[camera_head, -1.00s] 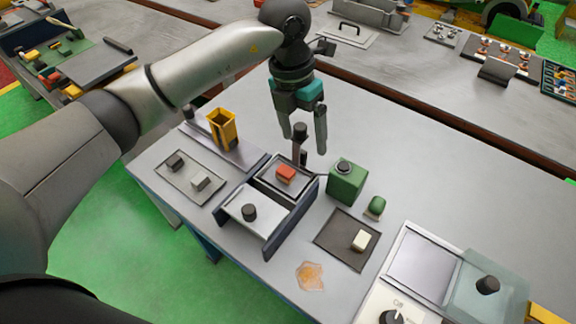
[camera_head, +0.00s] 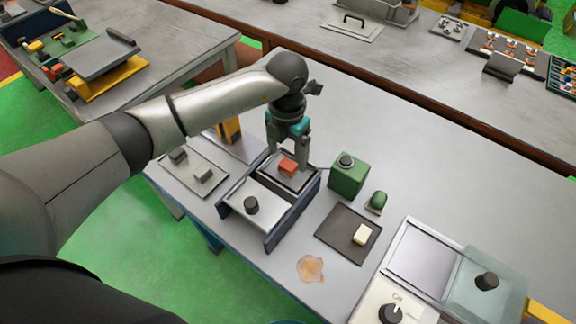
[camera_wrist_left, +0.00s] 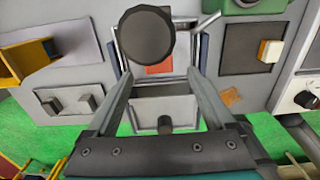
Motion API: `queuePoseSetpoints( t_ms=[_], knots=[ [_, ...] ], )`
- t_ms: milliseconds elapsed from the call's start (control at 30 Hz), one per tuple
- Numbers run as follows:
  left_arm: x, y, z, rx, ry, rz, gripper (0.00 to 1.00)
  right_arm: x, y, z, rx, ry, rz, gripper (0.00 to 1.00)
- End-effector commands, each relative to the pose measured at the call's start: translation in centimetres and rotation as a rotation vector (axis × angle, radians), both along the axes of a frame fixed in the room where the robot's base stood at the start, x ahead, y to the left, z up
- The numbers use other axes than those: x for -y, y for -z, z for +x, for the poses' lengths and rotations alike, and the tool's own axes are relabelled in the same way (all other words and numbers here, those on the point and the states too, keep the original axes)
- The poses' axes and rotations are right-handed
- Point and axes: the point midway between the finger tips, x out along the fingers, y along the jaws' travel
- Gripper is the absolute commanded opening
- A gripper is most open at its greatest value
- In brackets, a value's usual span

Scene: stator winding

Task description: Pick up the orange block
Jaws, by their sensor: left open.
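The orange block (camera_head: 288,166) lies in the rear tray (camera_head: 309,187) of a dark-sided holder on the table. My left gripper (camera_head: 288,163) is open, pointing down at that tray, with its fingers on either side of the block in the head view. I cannot tell how far above the block the fingertips are. In the left wrist view the block (camera_wrist_left: 160,66) shows beyond the open fingers, partly hidden by a dark round knob (camera_wrist_left: 147,34). My right gripper is not in view.
The holder's front plate (camera_head: 275,215) carries a dark knob. A green box (camera_head: 347,176) stands close to the right of the tray. A dark mat (camera_head: 335,243) holds a cream block (camera_head: 362,235). A tray (camera_head: 190,158) with grey blocks lies left, and a yellow bin (camera_head: 229,130) behind it.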

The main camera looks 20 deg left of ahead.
Motion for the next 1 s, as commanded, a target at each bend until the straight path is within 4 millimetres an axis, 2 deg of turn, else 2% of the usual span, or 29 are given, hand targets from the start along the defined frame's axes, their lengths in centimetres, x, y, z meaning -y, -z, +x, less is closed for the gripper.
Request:
queuePoseSetpoints(
  t_ms=[200, 533, 1000],
  knots=[
    [-0.1, 3.3, -0.1, -0.003, -0.001, -0.001, 0.88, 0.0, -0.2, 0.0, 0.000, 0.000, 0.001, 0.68],
    [-0.2, 3.9, 0.0, 0.002, 0.000, -0.002, 0.86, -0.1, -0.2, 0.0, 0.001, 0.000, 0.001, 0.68],
    [-0.2, 3.9, 0.0, 0.001, -0.001, -0.001, 0.34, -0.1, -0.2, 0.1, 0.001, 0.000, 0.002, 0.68]
  ],
)
